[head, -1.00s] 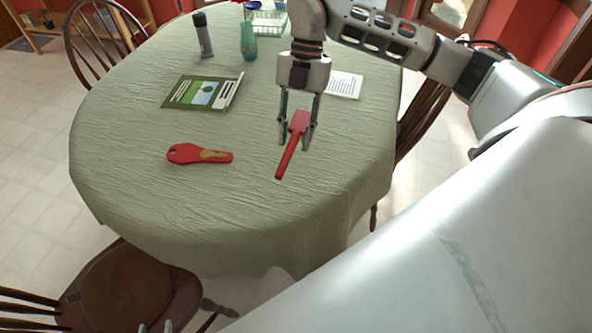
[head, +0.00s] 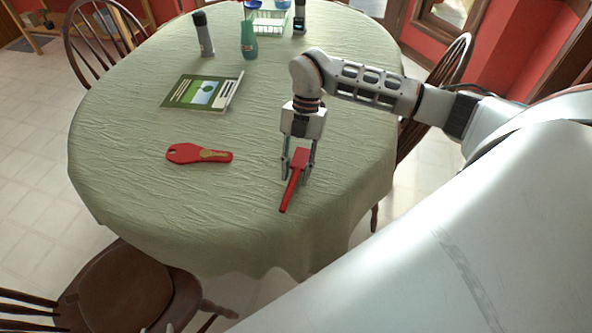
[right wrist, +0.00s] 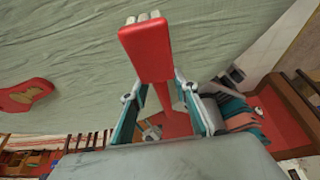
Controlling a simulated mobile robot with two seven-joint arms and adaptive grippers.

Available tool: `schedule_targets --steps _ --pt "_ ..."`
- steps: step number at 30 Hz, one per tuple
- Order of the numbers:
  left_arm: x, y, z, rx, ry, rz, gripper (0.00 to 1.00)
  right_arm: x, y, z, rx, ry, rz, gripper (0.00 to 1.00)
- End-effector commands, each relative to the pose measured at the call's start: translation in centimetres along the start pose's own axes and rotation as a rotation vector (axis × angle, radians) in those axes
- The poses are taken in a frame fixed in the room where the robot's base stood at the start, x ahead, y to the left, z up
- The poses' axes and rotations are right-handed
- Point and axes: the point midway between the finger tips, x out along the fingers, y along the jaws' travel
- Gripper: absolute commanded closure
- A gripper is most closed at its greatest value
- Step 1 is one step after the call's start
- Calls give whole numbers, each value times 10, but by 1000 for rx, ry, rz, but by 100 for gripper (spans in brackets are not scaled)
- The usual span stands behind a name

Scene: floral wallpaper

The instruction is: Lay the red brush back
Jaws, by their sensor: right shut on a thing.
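My right gripper (head: 296,176) is shut on the red brush (head: 289,194) over the right front part of the table. I cannot tell if the brush touches the cloth. A flat red paddle-shaped piece (head: 183,153) with a tan patch lies on the cloth to the left of the gripper. Only a sliver, perhaps of my left gripper, shows at the bottom edge.
The table has a green cloth (head: 130,140). A green booklet (head: 203,92), a dark cylinder (head: 204,36), a teal bottle (head: 249,42) and a wire basket (head: 268,22) stand or lie farther back. A wooden chair (head: 125,285) is at the front left. The cloth between brush and paddle-shaped piece is clear.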

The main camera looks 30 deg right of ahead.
Motion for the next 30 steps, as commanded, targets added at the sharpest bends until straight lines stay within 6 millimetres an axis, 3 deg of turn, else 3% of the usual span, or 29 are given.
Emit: schedule_targets --steps 7,8,9,10,22,26,30 --pt "0 0 -1 0 2 0 66 0 0 0 0 -1 1 91" --pt "0 0 -1 0 2 -1 66 1 0 1 0 -1 0 68" --pt "0 0 -1 0 2 -1 66 1 0 0 0 -1 0 58" --pt "0 0 -1 0 2 -1 66 0 0 0 0 -1 0 54" --pt "0 0 -1 0 1 -1 66 -4 0 0 -1 -2 1 54" --pt "-1 0 -1 0 1 -1 66 -19 1 0 1 -4 2 54" --pt "-1 -1 -2 1 1 -1 66 -47 1 1 0 -6 3 54"
